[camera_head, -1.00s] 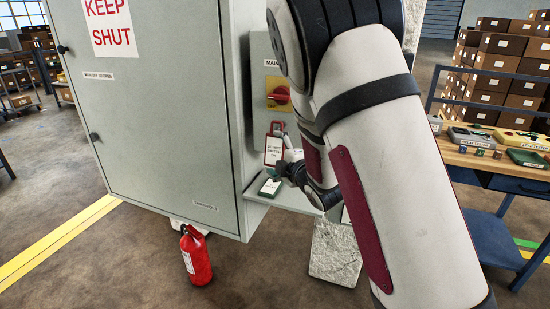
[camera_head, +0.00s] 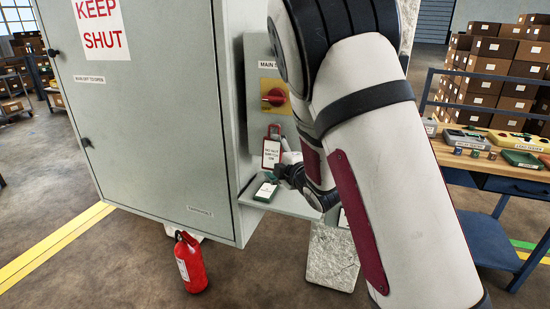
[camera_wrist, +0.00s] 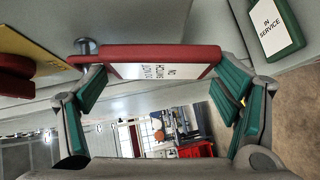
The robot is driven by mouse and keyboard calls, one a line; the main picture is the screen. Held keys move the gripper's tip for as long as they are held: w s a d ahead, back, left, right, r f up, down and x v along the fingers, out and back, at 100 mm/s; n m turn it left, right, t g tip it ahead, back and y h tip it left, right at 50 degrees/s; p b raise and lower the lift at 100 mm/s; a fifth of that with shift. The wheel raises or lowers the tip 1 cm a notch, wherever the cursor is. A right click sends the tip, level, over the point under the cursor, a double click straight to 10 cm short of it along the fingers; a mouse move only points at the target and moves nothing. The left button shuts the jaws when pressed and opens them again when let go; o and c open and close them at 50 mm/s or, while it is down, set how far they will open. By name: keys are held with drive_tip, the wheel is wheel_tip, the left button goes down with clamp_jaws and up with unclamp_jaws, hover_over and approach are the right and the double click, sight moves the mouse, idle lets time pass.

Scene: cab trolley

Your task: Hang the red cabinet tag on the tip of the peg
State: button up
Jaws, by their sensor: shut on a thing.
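The red cabinet tag (camera_head: 272,152), with a white label, is upright below the main switch in the head view. In the wrist view the red tag (camera_wrist: 205,54) lies across the top of the gap between my fingers, seen nearly edge-on. My gripper (camera_wrist: 160,88) is shut on it. A short grey metal stub, apparently the peg (camera_wrist: 87,46), shows at the tag's left end, very close to it. I cannot tell whether it passes through the tag's hole. I cannot make out the peg in the head view, where my gripper (camera_head: 286,168) is partly covered by my arm.
A green tag (camera_head: 265,191) marked IN SERVICE lies on the small shelf (camera_head: 296,204) below. The red rotary switch (camera_head: 274,97) is above on a yellow plate. The large cabinet (camera_head: 150,130) stands left, with a fire extinguisher (camera_head: 191,264) on the floor. A workbench (camera_head: 510,180) is at right.

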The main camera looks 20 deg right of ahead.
drive_tip(key=o, duration=1.1)
drive_tip(key=s+d+r+m+g+h, duration=0.25)
drive_tip(key=s+m, duration=0.25)
drive_tip(key=s, duration=0.3)
drive_tip(key=s+d+r+m+g+h, duration=0.15)
drive_tip(key=s+r+m, duration=0.3)
drive_tip(key=s, duration=0.45)
drive_tip(key=s+a+m+g, duration=0.1)
drive_tip(key=s+m+g, duration=0.1)
drive_tip(key=s, duration=0.6)
drive_tip(key=s+a+r+m+g, duration=0.1)
drive_tip(key=s+a+m+g, duration=0.1)
drive_tip(key=s, duration=0.6)
drive_tip(key=s+a+m+g+y, duration=0.1)
drive_tip(key=s+m+g, duration=0.2)
drive_tip(key=s, duration=0.5)
drive_tip(key=shift+s+a+r+m, duration=0.15)
drive_tip(key=shift+s+m, duration=0.15)
drive_tip(key=shift+m, duration=0.55)
